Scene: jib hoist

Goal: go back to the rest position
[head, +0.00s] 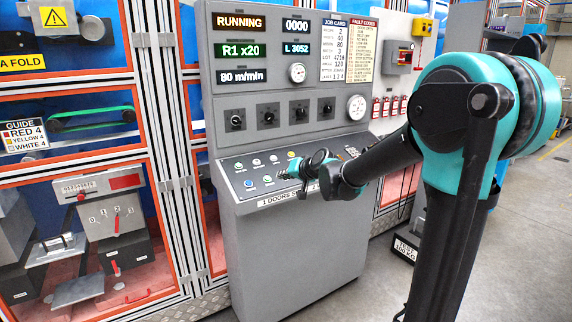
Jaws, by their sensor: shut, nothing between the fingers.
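My arm reaches in from the right of the head view, with teal joints and black links. My gripper (290,173) is at its far end, small in the picture, over the sloped button panel of a grey control console (290,240). Its fingers look closed and hold nothing. Whether the fingertips touch the panel or hover above it, I cannot tell. Part of the panel's right side is hidden behind my wrist and forearm.
The console's displays (240,22) read RUNNING and R1 x20. Orange-framed machine bays (75,155) stand at the left. A red-and-grey switch box (398,57) and several red padlocks (388,106) hang behind. A TEST 100 KG block (406,247) sits low behind my arm. Grey floor (530,240) is clear at right.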

